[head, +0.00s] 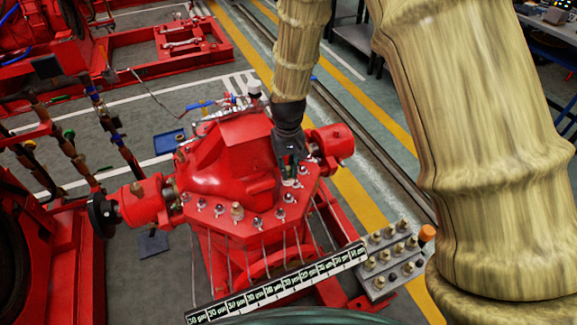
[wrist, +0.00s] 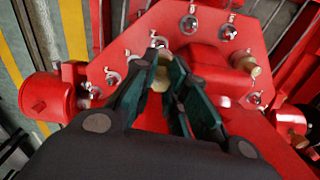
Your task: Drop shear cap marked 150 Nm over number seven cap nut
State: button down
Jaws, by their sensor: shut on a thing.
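My gripper (head: 290,160) points down over the right part of the red pump casing (head: 235,155). In the wrist view its dark fingers (wrist: 165,75) are shut on a brass-coloured shear cap (wrist: 161,76). A nut (wrist: 158,42) shows just past the fingertips. I cannot tell whether the cap is above a nut or touching one; its marking is not readable. Several steel cap nuts stand along the casing's flange, such as one at the front (head: 257,222). Another brass cap (head: 237,211) sits on the front flange and also shows in the wrist view (wrist: 245,64). No nut numbers are legible.
A grey block (head: 378,284) holding several brass caps stands at the front right, beside an orange-topped object (head: 427,233). A long strip of printed labels (head: 280,286) crosses the front. Red side flanges (head: 333,143) and thin pipes surround the casing.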

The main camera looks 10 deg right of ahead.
jog(key=shift+r+p, duration=0.1)
jog(key=shift+p, duration=0.35)
jog(key=b, duration=0.1)
send_over(288, 193)
jog(key=shift+s+f, duration=0.1)
jog(key=shift+f, duration=2.8)
jog(key=shift+p, duration=0.5)
jog(key=shift+f+b, duration=0.35)
jog(key=shift+f, duration=1.15)
jog(key=c, duration=1.4)
grip_release()
jog(key=shift+d, duration=0.1)
jog(key=shift+o, duration=0.2)
